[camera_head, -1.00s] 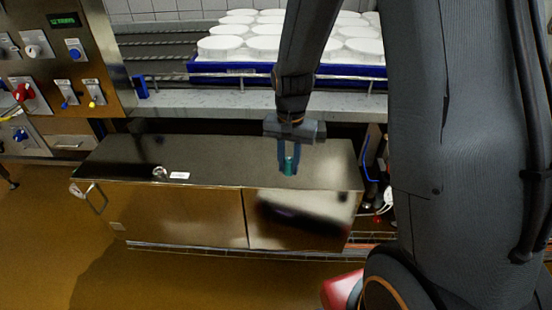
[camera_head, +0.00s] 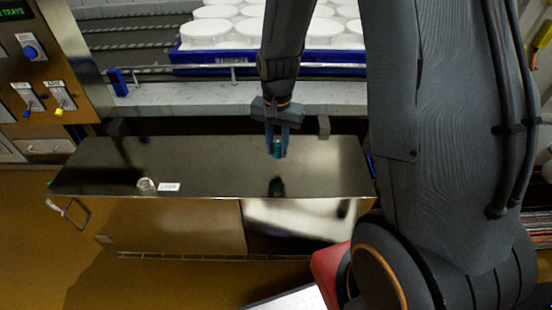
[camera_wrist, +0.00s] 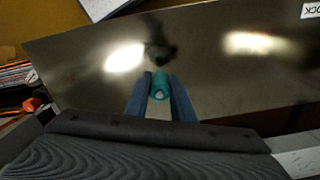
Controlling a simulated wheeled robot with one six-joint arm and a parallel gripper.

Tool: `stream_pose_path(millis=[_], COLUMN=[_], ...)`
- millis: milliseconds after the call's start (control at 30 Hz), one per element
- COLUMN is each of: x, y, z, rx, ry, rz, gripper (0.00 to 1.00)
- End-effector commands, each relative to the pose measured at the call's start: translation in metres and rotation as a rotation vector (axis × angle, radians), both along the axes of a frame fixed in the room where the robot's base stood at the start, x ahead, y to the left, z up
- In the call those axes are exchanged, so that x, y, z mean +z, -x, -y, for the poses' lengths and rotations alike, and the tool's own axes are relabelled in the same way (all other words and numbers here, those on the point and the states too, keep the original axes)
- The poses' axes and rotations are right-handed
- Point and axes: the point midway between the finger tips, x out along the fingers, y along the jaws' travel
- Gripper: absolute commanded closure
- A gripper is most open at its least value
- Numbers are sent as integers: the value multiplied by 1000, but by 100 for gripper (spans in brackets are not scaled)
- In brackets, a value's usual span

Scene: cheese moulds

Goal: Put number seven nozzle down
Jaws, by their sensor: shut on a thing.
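My gripper (camera_head: 277,150) is shut on a small teal nozzle (camera_head: 278,147), held between its blue fingers. The nozzle also shows in the wrist view (camera_wrist: 159,86), with a round opening at its end; no number can be read on it. The gripper points down above the right half of a dark, shiny cabinet top (camera_head: 220,165). The nozzle is apart from the top, and a dark reflection or shadow lies below it.
A small clear round object (camera_head: 146,184) and a white label (camera_head: 169,187) are at the top's front left. Behind is a ledge (camera_head: 200,99) with a blue tray (camera_head: 240,70) of white moulds. A control panel (camera_head: 45,65) stands left. The middle of the top is clear.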

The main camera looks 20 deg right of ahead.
Motion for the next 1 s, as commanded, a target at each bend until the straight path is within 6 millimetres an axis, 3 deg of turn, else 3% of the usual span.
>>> stream_pose_path(millis=[500,900,933,1000], x=[-54,-59,-59,-58], y=[0,0,0,0], z=[-1,-1,-1,-1], rx=[2,2,2,2], ry=[0,0,1,1], rz=[0,0,1,1], gripper=[100,100,73,61])
